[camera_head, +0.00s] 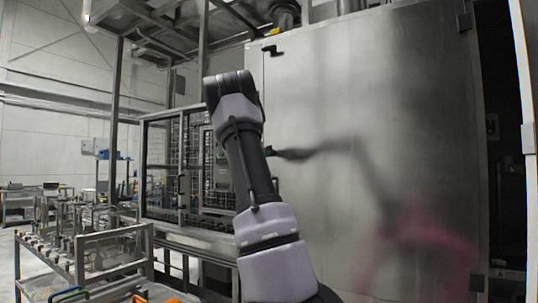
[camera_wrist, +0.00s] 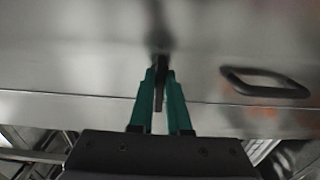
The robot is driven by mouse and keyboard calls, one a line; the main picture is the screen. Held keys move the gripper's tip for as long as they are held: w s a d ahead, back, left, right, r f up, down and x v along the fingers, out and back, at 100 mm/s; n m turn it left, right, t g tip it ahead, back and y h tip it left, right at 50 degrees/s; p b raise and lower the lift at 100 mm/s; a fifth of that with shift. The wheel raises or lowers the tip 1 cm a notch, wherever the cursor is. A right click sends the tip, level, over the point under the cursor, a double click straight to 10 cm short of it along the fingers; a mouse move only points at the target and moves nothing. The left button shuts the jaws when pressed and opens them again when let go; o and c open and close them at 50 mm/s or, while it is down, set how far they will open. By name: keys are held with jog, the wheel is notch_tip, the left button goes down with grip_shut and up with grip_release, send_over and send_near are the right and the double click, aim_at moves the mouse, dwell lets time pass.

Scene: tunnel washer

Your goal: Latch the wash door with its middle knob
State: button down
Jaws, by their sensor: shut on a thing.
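The wash door (camera_head: 375,120) is a large brushed-steel panel that fills the right half of the head view. A dark middle knob (camera_head: 268,151) shows at its left edge, partly behind my arm. In the wrist view the door (camera_wrist: 75,55) spans the top, and my gripper (camera_wrist: 160,92) has its two teal fingers on either side of a thin dark knob (camera_wrist: 160,82), shut on it. My gripper is hidden by my arm in the head view. I cannot tell whether the knob is latched.
A black loop handle (camera_wrist: 265,82) sits on the door, right of my gripper in the wrist view. Another black knob (camera_head: 272,50) is near the door's top left. A mesh-sided cage (camera_head: 170,165) and a metal cart (camera_head: 110,255) stand to the left.

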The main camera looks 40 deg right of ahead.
jog(key=c, duration=0.9)
grip_release()
jog(key=shift+a, duration=0.1)
jog(key=v, duration=1)
jog(key=shift+s+a+f, duration=0.1)
jog(key=shift+s+a, duration=0.1)
jog(key=shift+a, duration=0.05)
jog(key=s+a+f+m+g+y, duration=0.1)
jog(key=s+a+f+m+y, duration=0.3)
jog(key=s, duration=0.4)
jog(key=s+a+f+m+g+y, duration=0.1)
jog(key=s+a+f+y, duration=0.3)
jog(key=s+f, duration=0.25)
jog(key=s+a+f+m+y, duration=0.1)
jog(key=s+a+f+y, duration=0.1)
jog(key=s+a, duration=0.4)
jog(key=s+a+f+m+t+y, duration=0.1)
jog(key=s+a+y, duration=0.4)
jog(key=a, duration=0.7)
jog(key=s+a+f+m+t+y, duration=0.1)
jog(key=s+a+f+y, duration=0.1)
jog(key=s+a, duration=0.5)
jog(key=shift+s+a+f+m+y, duration=0.15)
jog(key=shift+a+y, duration=0.25)
jog(key=shift+a, duration=0.25)
jog(key=shift+w+a+f+m+y, duration=0.1)
jog(key=shift+a+f+m+y, duration=0.1)
jog(key=shift+a+y, duration=0.35)
